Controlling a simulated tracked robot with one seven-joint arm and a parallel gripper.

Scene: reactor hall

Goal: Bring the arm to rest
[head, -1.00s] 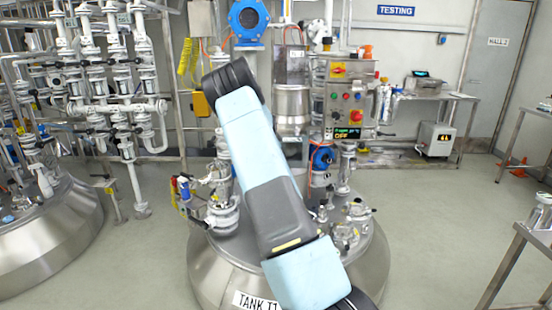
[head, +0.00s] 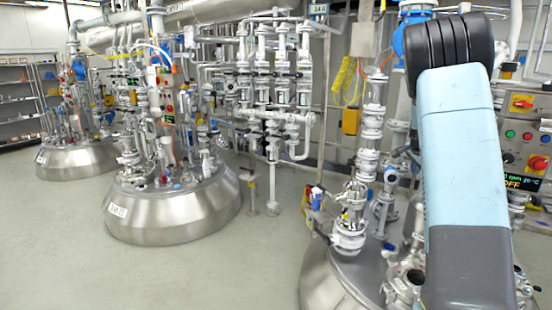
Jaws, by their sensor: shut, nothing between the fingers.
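My arm shows as a light blue and dark grey link with a black joint at its top, on the right side of the head view. It stands in front of a steel tank (head: 335,285) and hides part of the fittings on its lid. My gripper is not in view, so I cannot see its fingers or what is near them.
A steel tank (head: 180,212) with a label stands left of centre, and another tank (head: 75,162) is farther back. White piping (head: 275,125) runs behind. A control panel (head: 525,135) is at the right edge. The grey floor (head: 200,275) is clear at front left.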

